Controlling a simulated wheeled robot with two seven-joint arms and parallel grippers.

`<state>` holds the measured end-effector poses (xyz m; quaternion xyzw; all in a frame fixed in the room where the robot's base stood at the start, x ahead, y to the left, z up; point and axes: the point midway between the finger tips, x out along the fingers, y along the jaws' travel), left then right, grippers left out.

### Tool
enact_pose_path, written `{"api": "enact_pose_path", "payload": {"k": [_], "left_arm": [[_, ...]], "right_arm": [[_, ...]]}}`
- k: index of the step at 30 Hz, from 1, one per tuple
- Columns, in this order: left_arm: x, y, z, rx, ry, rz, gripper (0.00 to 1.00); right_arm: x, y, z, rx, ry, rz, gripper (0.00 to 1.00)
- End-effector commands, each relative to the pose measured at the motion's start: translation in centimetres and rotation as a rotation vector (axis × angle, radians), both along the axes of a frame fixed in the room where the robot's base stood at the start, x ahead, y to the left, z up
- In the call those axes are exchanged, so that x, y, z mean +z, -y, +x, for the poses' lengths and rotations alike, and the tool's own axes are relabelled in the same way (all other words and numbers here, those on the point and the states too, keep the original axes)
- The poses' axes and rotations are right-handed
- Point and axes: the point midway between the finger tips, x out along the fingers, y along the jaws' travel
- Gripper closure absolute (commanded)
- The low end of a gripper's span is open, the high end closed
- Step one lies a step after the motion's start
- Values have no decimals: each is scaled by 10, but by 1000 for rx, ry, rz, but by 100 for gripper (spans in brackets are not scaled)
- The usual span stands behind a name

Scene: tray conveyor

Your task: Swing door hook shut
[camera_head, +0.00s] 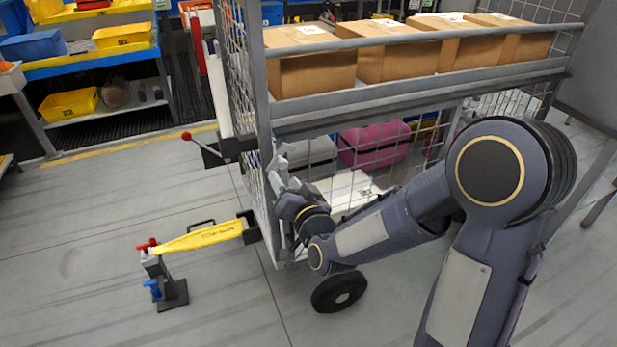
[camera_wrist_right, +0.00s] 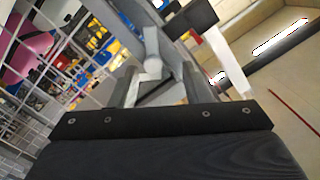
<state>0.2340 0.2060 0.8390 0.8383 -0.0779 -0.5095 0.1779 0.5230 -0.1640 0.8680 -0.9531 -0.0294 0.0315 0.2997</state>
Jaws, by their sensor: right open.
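A wire cage cart with a grey frame (camera_head: 262,95) stands at the centre of the head view. A black block (camera_head: 232,148) sits on its near left post, with a lever ending in a red knob (camera_head: 187,136). My right gripper (camera_head: 277,163) is at this post, just right of and below the block. In the right wrist view its open fingers (camera_wrist_right: 163,88) stand around or near a pale grey hook-like piece (camera_wrist_right: 152,62); I cannot tell if they touch it. The black block (camera_wrist_right: 190,18) shows above. My left gripper is out of view.
A yellow tow bar (camera_head: 205,238) reaches left from the cart's base to a dark stand (camera_head: 170,285). Cardboard boxes (camera_head: 395,60) fill the cart's upper shelf; a pink case (camera_head: 373,146) lies below. A blue-and-yellow rack (camera_head: 100,60) stands back left.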

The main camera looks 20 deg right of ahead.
Motion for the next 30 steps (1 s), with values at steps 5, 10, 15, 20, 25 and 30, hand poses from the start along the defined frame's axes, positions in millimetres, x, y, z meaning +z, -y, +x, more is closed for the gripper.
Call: {"api": "enact_pose_path", "payload": {"k": [5,10,15,20,25,30], "left_arm": [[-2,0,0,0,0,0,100],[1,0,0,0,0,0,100],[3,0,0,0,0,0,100],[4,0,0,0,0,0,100],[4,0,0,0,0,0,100],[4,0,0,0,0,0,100]], "right_arm": [[0,8,0,-43,42,-7,57],[0,8,24,-43,44,-8,57],[1,6,51,-42,44,-8,57],[1,6,68,-41,44,-5,57],[0,5,73,-40,43,-6,57],[0,5,73,-40,43,-6,57]]}}
